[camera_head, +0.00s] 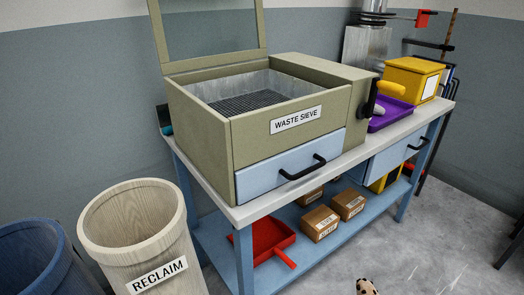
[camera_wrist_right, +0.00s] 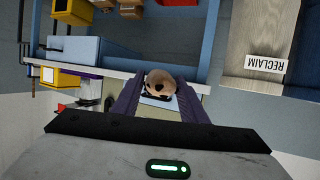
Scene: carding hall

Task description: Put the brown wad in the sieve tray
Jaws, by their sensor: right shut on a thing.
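The brown wad (camera_wrist_right: 160,80), rounded with dark spots, is between the dark purple fingers of my right gripper (camera_wrist_right: 158,92) in the right wrist view. The gripper is shut on it. The wad (camera_head: 367,287) also shows at the bottom edge of the head view, partly cut off, in front of the bench and well below the sieve. The sieve tray (camera_head: 250,101) is a dark mesh inside the open metal-lined top of the olive box labelled WASTE SIEVE (camera_head: 240,150). I see nothing lying on the visible mesh. My left gripper is in neither view.
The raised lid frame (camera_head: 262,30) stands behind the sieve opening. A blue drawer (camera_head: 290,165) is shut below it. A crank with a yellow handle (camera_head: 390,88) sticks out at the right. The RECLAIM bin (camera_head: 140,225) stands left of the bench (camera_head: 225,205). Boxes and a red dustpan (camera_head: 265,240) occupy the lower shelf.

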